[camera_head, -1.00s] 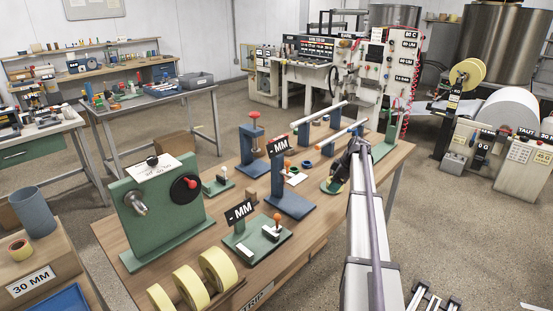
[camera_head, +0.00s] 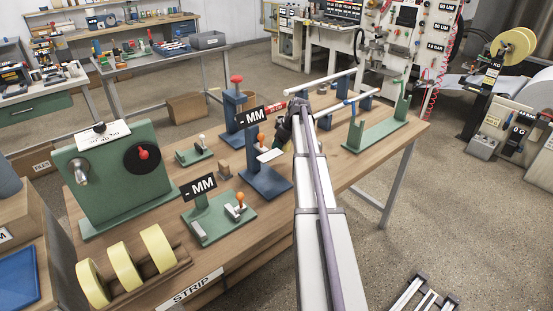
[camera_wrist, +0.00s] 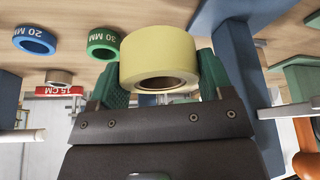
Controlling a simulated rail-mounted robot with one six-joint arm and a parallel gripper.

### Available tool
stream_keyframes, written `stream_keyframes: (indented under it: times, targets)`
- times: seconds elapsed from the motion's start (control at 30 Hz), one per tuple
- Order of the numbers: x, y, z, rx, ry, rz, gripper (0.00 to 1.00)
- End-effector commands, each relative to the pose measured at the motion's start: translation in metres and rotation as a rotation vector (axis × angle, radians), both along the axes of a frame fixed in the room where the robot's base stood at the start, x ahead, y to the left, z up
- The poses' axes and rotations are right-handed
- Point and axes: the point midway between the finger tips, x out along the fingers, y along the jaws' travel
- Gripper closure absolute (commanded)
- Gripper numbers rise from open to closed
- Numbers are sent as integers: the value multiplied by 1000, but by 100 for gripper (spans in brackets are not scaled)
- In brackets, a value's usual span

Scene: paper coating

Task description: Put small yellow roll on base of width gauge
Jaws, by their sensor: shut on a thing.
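The small yellow roll (camera_wrist: 157,56) is a pale yellow ring with a brown core. In the wrist view it sits between the green finger pads of my gripper (camera_wrist: 160,85), which is shut on it above the wooden table. In the head view my gripper (camera_head: 284,130) is just behind and right of the blue gauge (camera_head: 266,178), and the roll cannot be made out there. This gauge has a blue base, an upright and a "- MM" sign. A green gauge (camera_head: 222,214) with its own "- MM" sign stands in front of it. Neither sign says which is the width gauge.
In the wrist view, a blue "20 MM" ring (camera_wrist: 35,41) and a green "30 MM" ring (camera_wrist: 104,45) lie on the table. Larger yellow rolls (camera_head: 124,265) stand in a rack at the front left. A green stand (camera_head: 385,140) is at the right.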

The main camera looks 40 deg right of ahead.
Motion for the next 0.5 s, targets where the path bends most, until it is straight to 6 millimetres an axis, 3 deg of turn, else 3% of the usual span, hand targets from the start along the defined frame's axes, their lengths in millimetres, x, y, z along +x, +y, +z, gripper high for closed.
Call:
stream_keyframes:
  times: [0.03, 0.07, 0.27, 0.4, 0.5]
  targets:
    - [0, 0, -28, 0, 0, 0, 51]
    - [0, 0, -34, 0, 0, 0, 51]
    - [0, 0, -39, 0, 0, 1, 51]
    - [0, 0, -69, 0, 0, 1, 51]
    - [0, 0, -76, 0, 0, 1, 51]
